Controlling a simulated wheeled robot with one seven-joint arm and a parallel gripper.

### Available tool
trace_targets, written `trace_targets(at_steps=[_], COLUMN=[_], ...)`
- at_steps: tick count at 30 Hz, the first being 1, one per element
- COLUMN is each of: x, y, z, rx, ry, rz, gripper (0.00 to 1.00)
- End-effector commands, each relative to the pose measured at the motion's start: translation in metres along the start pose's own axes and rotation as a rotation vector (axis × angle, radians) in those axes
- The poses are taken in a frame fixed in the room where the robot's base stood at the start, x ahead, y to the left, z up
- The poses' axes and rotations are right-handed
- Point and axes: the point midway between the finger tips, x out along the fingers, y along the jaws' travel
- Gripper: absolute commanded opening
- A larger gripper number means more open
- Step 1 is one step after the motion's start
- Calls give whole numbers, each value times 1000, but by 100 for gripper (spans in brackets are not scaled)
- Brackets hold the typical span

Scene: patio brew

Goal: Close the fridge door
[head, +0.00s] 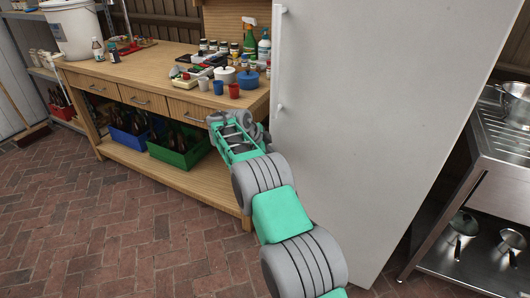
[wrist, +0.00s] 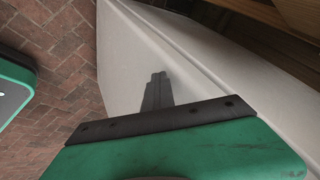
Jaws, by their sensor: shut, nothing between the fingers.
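The fridge door (head: 380,120) is a tall white panel filling the right-centre of the head view. Its slim vertical handle (head: 281,60) is along the left edge. I cannot tell from the head view whether a gap stands behind it. My gripper (head: 218,120) is by the door's left edge, in front of the workbench; my arm hides the door's lower left corner. In the wrist view the dark fingers of my gripper (wrist: 157,90) are together and empty, over a white fridge surface (wrist: 125,70). Whether they touch it is unclear. A second white face lies right of an edge line.
A wooden workbench (head: 170,62) with drawers stands left of the fridge, holding bottles, cups and pots (head: 225,75). Blue and green crates (head: 180,160) sit on its lower shelf. A steel sink unit (head: 490,165) stands at the right. The brick floor (head: 120,240) at front left is clear.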

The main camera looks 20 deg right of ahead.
Motion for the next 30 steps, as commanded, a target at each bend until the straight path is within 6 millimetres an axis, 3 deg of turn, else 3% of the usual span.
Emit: trace_targets(at_steps=[1, 8, 11, 15, 19, 30], x=[-2, -12, -26, -76, -105, -137], y=[-16, 0, 19, 13, 10, 5], z=[-12, -4, 12, 24, 25, 22], rx=[17, 22, 13, 5, 7, -21], ry=[8, 11, 11, 9, 12, 6], rz=[-41, -32, -21, -21, -14, -11], gripper=[0, 0, 0, 0, 0, 0])
